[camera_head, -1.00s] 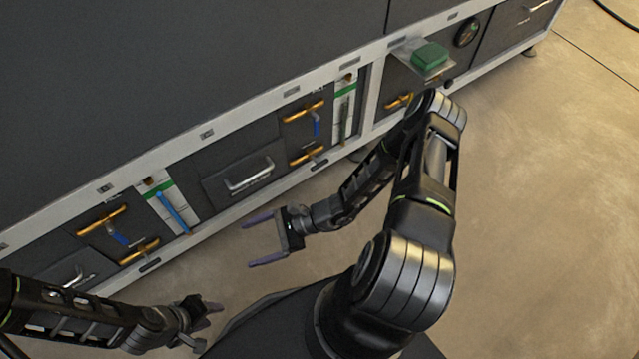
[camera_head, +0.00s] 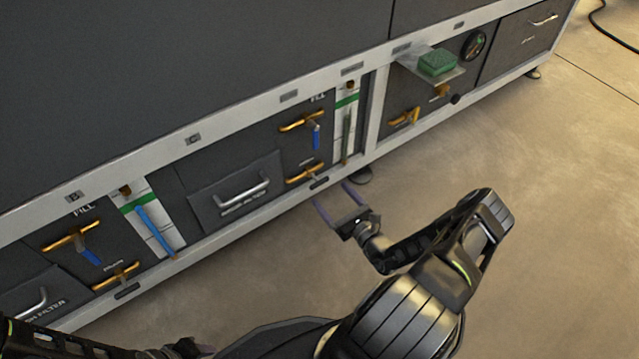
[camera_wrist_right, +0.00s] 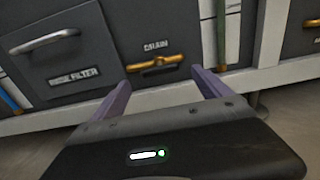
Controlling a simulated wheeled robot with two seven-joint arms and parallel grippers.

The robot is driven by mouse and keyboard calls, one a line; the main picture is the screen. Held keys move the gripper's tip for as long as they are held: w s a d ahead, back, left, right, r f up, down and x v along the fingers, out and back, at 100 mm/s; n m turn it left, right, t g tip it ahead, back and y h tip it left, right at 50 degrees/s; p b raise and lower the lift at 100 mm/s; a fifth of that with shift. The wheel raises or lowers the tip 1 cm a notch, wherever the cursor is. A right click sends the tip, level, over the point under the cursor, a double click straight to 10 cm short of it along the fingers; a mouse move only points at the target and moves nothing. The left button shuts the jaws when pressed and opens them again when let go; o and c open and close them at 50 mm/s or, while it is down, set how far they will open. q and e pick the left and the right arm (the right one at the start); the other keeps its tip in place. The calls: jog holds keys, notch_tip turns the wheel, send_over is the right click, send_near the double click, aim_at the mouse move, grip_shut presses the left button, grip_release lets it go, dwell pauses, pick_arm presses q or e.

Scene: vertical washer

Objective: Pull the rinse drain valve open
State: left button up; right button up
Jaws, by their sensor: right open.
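An orange-brass drain valve handle (camera_head: 304,174) sits low on the dark panel, right of a drawer with a silver handle. It also shows in the right wrist view (camera_wrist_right: 155,64), under a blurred "DRAIN" label and beside a drawer whose label seems to end in "FILTER". My right gripper (camera_head: 334,195) is open and empty, in front of and below that handle. Its purple fingers point at the panel; in the wrist view (camera_wrist_right: 161,77) the handle appears between and beyond the fingertips, apparently apart from them. My left gripper (camera_head: 183,348) is at the bottom edge, mostly cut off.
A fill valve (camera_head: 302,122) with a blue lever is above the drain handle. A similar drain handle (camera_head: 116,277) is at the lower left. A shelf with a green block (camera_head: 437,62) juts out at the right. The floor (camera_head: 540,200) at the right is clear.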

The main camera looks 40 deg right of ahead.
aim_at(321, 185)
jog(key=w+b, duration=0.2)
jog(key=w, duration=0.4)
jog(key=shift+f, duration=0.15)
jog(key=shift+w, duration=0.55)
grip_shut()
